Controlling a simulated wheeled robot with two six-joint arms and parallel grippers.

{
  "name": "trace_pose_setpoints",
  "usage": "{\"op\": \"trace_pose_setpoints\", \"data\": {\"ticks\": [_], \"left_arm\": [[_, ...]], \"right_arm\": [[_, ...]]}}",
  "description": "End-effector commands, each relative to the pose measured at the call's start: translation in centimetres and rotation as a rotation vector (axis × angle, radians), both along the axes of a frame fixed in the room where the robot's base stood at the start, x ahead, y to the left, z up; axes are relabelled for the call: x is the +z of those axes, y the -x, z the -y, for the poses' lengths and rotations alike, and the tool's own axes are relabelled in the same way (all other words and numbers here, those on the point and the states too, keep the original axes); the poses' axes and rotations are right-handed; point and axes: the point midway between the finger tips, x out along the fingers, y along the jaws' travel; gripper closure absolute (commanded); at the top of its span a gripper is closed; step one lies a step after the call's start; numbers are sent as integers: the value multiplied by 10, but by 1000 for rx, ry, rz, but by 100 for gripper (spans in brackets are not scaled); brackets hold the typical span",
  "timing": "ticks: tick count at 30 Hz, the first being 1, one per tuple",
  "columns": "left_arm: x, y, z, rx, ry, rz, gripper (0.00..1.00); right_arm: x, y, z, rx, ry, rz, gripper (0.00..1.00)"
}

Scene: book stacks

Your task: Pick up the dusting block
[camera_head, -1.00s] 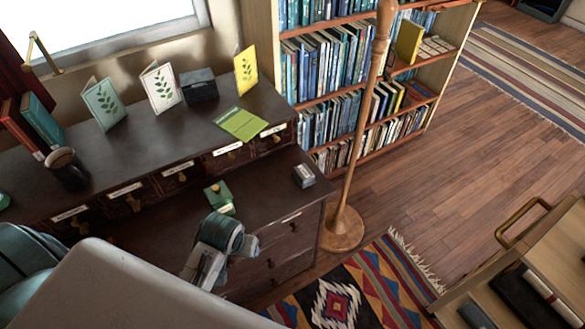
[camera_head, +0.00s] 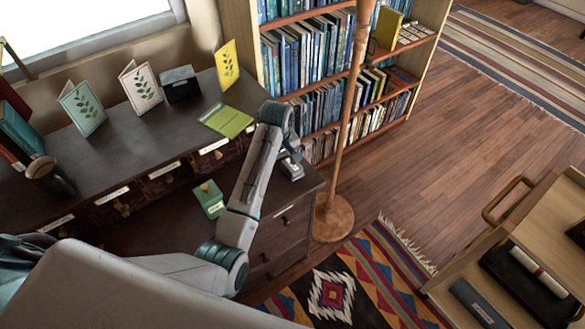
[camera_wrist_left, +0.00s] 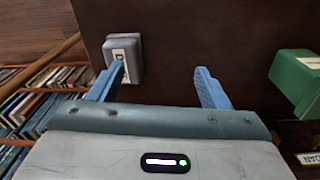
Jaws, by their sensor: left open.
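A small grey block with a white label (camera_head: 292,170), which I take for the dusting block, sits on the lower dark desk top near its right end. It is partly hidden by my left gripper (camera_head: 289,156) in the head view. In the left wrist view the grey block (camera_wrist_left: 124,57) lies just past the left fingertip, its label partly covered by that finger. The left gripper (camera_wrist_left: 160,82) is open, with bare desk between its fingers; the block is not centred between them. My right gripper is not in view.
The raised shelf (camera_head: 150,138) holds cards and a mug. A lamp pole (camera_head: 347,130) stands close right of the desk.

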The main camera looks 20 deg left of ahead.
Motion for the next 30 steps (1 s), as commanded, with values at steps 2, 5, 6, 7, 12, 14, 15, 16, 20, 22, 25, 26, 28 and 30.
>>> {"op": "trace_pose_setpoints", "data": {"ticks": [2, 5, 6, 7, 12, 14, 15, 16, 20, 22, 25, 26, 28, 30], "left_arm": [[17, -25, 10, 46, 8, -15, 29], [31, -43, 17, 90, 12, -34, 29], [35, -47, 19, 102, 13, -39, 29], [37, -50, 21, 110, 12, -43, 29], [30, -54, 23, 125, 12, -54, 29], [19, -53, 23, 125, 12, -55, 29], [13, -53, 23, 125, 12, -54, 29], [8, -53, 23, 124, 12, -54, 29], [-8, -54, 23, 124, 12, -52, 29], [-13, -54, 23, 124, 12, -50, 29], [-20, -54, 23, 124, 12, -52, 29], [-23, -54, 23, 124, 12, -52, 29], [-33, -54, 22, 124, 12, -54, 29], [-43, -55, 22, 124, 12, -52, 29]], "right_arm": [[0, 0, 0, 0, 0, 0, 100], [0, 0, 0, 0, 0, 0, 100], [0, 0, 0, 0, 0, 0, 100], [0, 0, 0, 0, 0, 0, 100], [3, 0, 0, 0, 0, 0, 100], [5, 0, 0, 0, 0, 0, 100], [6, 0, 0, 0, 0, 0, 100], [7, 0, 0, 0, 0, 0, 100], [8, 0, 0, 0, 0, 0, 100], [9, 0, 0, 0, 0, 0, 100], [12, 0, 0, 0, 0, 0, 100], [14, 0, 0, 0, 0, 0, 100], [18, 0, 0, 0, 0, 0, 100], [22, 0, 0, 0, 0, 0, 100]]}}
